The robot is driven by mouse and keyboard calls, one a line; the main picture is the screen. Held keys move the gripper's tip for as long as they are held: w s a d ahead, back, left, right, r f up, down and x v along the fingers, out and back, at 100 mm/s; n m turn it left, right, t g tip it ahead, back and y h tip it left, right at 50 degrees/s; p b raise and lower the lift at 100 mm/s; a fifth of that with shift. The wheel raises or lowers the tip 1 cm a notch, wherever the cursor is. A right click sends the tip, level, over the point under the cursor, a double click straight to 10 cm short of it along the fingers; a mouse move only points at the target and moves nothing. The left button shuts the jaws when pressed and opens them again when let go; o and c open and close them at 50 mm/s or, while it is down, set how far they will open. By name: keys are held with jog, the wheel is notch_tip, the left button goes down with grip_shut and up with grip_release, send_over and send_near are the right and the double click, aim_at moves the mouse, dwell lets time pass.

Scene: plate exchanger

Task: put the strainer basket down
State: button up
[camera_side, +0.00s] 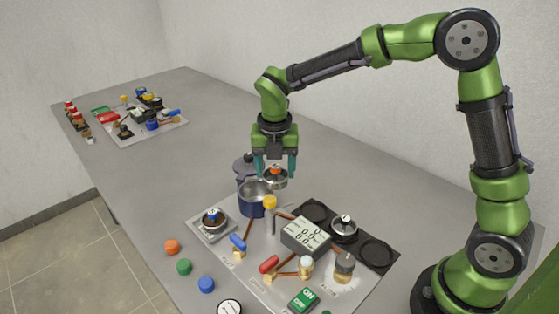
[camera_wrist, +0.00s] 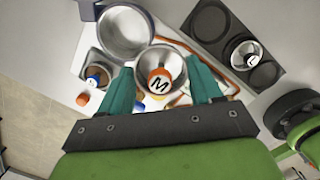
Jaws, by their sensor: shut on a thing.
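The strainer basket (camera_side: 274,181) is a small silver bowl with an orange knob. In the wrist view the basket (camera_wrist: 171,62) shows its knob, with a white top marked M, between my fingers. My gripper (camera_side: 275,168) is shut on it and holds it upright in the air, just right of and above the blue open pot (camera_side: 252,202). In the wrist view my gripper (camera_wrist: 160,84) has one teal finger on each side of the basket. The pot's silver inside (camera_wrist: 124,32) looks empty there. The basket's underside is hidden in the wrist view.
A black tray (camera_side: 361,238) has round recesses; one holds another silver basket (camera_side: 344,228), the others look empty. A grey meter (camera_side: 305,236), a yellow-topped post (camera_side: 270,204) and coloured valves stand close by. Loose caps (camera_side: 184,267) lie at the front left. The table's middle left is clear.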

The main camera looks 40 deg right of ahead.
jog(key=w+a+f, duration=0.1)
jog(key=w+f, duration=0.3)
jog(key=w, duration=0.2)
jog(key=shift+w, duration=0.25)
jog(key=shift+f, duration=0.15)
jog(key=shift+f, duration=0.5)
jog(key=o, duration=1.1)
jog(key=shift+r, duration=0.1)
